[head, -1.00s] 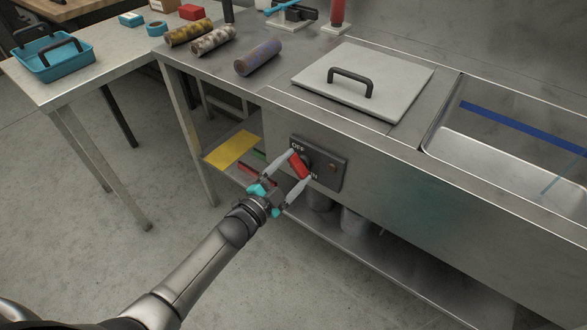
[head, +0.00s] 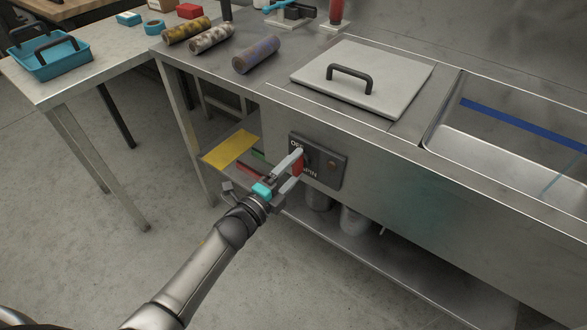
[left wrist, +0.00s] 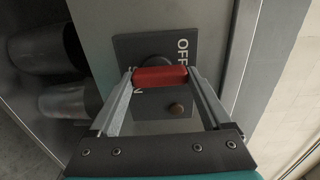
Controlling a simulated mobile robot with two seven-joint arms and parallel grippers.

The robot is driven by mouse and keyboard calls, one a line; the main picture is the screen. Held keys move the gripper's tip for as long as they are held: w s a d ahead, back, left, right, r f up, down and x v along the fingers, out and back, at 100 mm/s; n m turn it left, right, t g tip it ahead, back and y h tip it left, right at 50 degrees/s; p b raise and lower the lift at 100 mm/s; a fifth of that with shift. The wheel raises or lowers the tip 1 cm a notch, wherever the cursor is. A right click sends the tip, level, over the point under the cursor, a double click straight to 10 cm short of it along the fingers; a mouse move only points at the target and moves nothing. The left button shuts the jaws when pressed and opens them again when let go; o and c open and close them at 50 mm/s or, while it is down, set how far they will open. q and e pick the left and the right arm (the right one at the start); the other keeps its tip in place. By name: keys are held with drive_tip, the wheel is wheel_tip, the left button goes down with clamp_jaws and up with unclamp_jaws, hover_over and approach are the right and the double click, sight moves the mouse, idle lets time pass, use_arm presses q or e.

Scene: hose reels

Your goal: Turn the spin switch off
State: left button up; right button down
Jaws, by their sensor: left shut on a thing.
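The switch is a red handle (head: 298,168) on a dark plate (head: 333,176) on the front of the steel counter. The plate reads OFF at the top and SPIN at the bottom, both partly covered by my gripper. My left gripper (head: 299,162) is at the plate, its two fingers around the red handle. In the left wrist view the fingertips (left wrist: 160,74) press on the two ends of the red handle (left wrist: 160,78), which lies across the picture. My right gripper is not in view.
A brown round button (head: 332,165) is on the plate, right of the handle. A lid with a black handle (head: 362,82) lies on the counter above, beside a sink basin (head: 500,150). Metal cans (head: 356,220) stand on the shelf below. Floor at lower left is clear.

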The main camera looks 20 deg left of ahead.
use_arm(q)
drive_tip(key=shift+f, duration=0.1)
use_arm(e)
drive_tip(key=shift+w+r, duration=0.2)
use_arm(q)
drive_tip(key=o, duration=1.2)
drive_tip(key=shift+c, duration=0.2)
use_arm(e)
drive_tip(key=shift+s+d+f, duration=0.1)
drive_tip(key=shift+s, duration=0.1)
use_arm(q)
drive_tip(key=shift+s, duration=0.1)
drive_tip(key=p+v, duration=0.3)
drive_tip(key=v, duration=1.2)
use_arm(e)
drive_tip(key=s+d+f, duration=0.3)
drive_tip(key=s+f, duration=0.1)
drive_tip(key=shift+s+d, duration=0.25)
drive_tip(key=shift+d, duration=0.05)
use_arm(q)
drive_tip(key=shift+a, duration=0.1)
